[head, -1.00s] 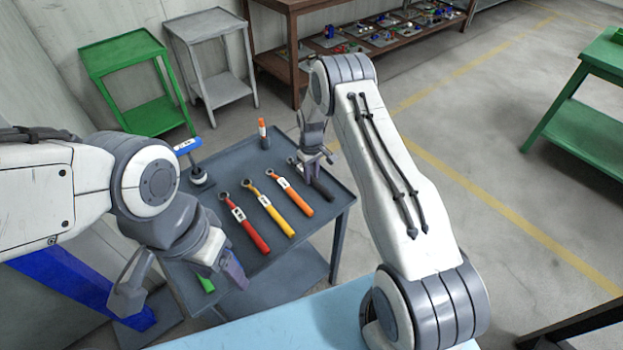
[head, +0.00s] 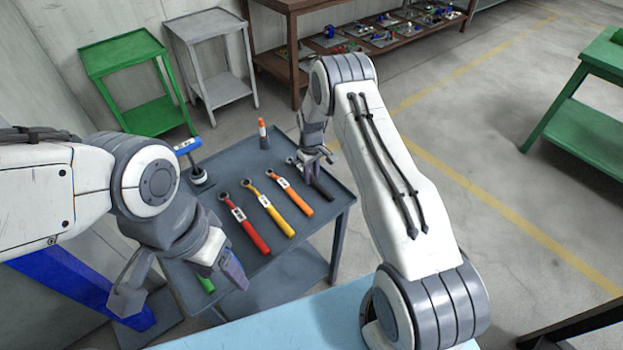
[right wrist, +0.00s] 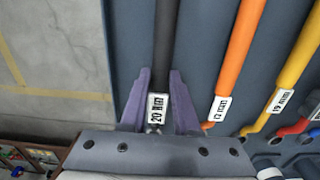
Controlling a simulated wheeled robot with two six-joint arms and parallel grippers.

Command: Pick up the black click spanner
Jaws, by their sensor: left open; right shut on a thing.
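The black click spanner (head: 323,191) lies at the right end of the row of spanners on the dark grey table. In the right wrist view the spanner (right wrist: 163,45) runs up from between the purple fingers, with its white "20 Nm" label between them. My right gripper (head: 315,160) is shut on it near the ring end; it also shows in the right wrist view (right wrist: 160,92). Whether the spanner touches the table is hard to tell. My left gripper (head: 180,285) is open and empty over the table's near left corner.
Orange (head: 290,193), yellow (head: 270,209) and red (head: 246,225) spanners lie left of the black one. A green one (head: 206,284) is partly hidden by my left gripper. A blue-topped tool (head: 188,146) and an orange-topped item (head: 263,130) stand at the table's back.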

